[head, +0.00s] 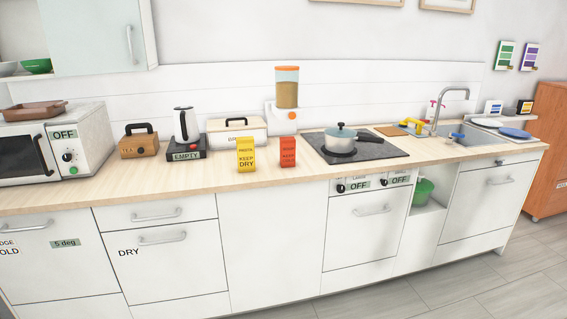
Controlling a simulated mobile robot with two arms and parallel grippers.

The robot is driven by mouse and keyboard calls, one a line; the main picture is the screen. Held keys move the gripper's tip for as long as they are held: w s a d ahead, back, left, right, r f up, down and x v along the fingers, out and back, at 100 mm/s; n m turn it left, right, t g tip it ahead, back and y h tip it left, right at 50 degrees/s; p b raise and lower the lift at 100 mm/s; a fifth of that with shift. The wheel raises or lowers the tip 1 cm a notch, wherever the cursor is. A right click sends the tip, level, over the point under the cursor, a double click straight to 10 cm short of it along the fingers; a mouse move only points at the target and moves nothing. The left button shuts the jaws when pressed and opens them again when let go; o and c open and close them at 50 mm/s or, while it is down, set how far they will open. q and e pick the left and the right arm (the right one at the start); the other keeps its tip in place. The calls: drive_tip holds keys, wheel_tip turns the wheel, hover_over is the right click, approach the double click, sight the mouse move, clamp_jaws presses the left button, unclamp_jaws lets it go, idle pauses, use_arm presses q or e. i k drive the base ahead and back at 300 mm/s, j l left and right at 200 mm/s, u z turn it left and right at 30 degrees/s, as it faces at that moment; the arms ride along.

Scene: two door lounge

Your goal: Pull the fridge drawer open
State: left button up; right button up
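The fridge drawer (60,275) is at the lower left of the head view. It is a white front under the counter with a metal bar handle (27,226) near its top. A "5 deg" label (65,243) is on it, and a partly cut-off label at the left frame edge ends in "DGE" and "OLD". Its front looks flush with the cabinets beside it, so it appears shut. Its left side is outside the frame. Neither of my grippers is in view.
A white cabinet front marked "DRY" (180,270) adjoins the fridge drawer on the right. A microwave (85,140) stands on the wooden counter above it. A kettle (187,124), a yellow box (246,155) and a hob (370,152) are further right. Floor is visible at the lower right.

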sight(59, 254)
drive_tip(key=j+u, duration=0.1)
drive_tip(key=u, duration=1.45)
